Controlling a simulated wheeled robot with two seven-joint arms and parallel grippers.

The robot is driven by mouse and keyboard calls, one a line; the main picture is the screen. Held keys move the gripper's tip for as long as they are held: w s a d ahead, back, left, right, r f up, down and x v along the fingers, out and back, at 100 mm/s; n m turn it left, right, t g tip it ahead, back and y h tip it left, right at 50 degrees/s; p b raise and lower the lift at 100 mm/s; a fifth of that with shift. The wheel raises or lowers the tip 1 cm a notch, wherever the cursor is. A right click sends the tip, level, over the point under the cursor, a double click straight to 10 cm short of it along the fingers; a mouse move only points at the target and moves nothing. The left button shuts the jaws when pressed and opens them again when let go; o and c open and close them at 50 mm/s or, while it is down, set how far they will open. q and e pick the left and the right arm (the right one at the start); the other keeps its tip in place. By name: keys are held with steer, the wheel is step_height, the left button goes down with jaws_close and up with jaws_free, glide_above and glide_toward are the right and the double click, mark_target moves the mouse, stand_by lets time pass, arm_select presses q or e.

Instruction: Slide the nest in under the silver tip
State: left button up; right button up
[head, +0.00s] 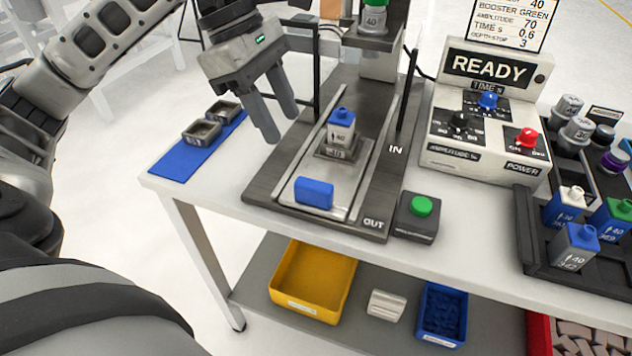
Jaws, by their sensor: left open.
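The nest (334,153) is a dark holder on a light sliding plate (341,180), near the OUT end of the dark base (268,181). A blue block (314,192) sits at the front of the plate. The silver tip (379,66) hangs from the press at the back, above the IN end, behind the nest. My left gripper (279,125) is open and empty, pointing down, left of the nest and apart from the blue block. My right gripper is not in view.
Black posts (407,92) stand beside the track. A green button box (416,216) is right of OUT. The control box (485,110) reads READY. Two small trays (202,131) lie on a blue mat at left. A dark rack (556,252) holds capped parts at right.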

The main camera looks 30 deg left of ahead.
mark_target(312, 182)
arm_select(q)
steer(key=x, duration=1.3)
steer(key=shift+d, duration=0.1)
steer(key=shift+w, duration=0.1)
jaws_close()
